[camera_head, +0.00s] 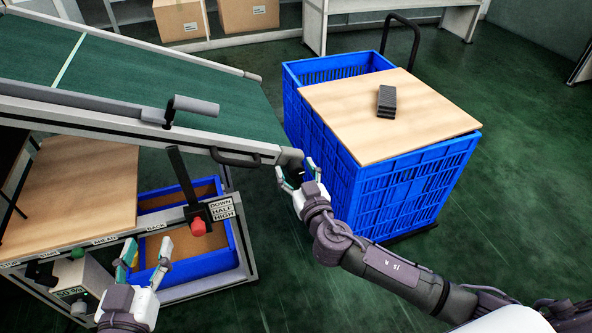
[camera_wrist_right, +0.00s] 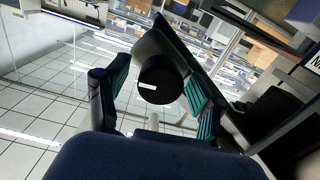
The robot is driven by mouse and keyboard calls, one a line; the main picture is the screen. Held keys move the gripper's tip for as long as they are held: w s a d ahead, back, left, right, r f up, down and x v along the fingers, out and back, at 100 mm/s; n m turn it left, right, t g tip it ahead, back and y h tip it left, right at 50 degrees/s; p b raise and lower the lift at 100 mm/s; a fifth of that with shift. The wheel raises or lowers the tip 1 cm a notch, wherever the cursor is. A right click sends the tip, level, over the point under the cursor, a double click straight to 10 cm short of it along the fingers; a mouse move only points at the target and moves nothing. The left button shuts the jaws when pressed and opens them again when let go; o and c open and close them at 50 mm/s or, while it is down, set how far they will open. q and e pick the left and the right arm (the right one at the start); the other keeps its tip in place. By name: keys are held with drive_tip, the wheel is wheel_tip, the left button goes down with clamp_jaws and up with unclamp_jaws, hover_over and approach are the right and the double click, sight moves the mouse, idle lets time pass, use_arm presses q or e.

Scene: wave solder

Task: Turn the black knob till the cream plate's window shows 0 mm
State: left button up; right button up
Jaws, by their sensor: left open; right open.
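A round black knob (camera_wrist_right: 162,78) with a short white mark sits between the two teal-padded fingers of my right gripper (camera_wrist_right: 157,100) in the right wrist view. The fingers are open, with gaps showing on both sides of the knob. In the head view my right gripper (camera_head: 297,176) is at the lower right corner of the green conveyor (camera_head: 150,85), by a dark knob-like end (camera_head: 289,157). My left gripper (camera_head: 146,256) is open and empty at the lower left. I cannot identify the cream plate's window.
A blue crate (camera_head: 400,195) with a wooden board (camera_head: 345,105) and black blocks (camera_head: 387,101) stands close right of my right gripper. A black lever (camera_head: 184,180) with a red button (camera_head: 198,227) and a DOWN/HALF/HIGH label (camera_head: 222,210) rises near my left gripper. Green floor is open at right.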

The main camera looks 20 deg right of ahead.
drive_tip(key=c, duration=1.2)
drive_tip(key=shift+o, duration=0.2)
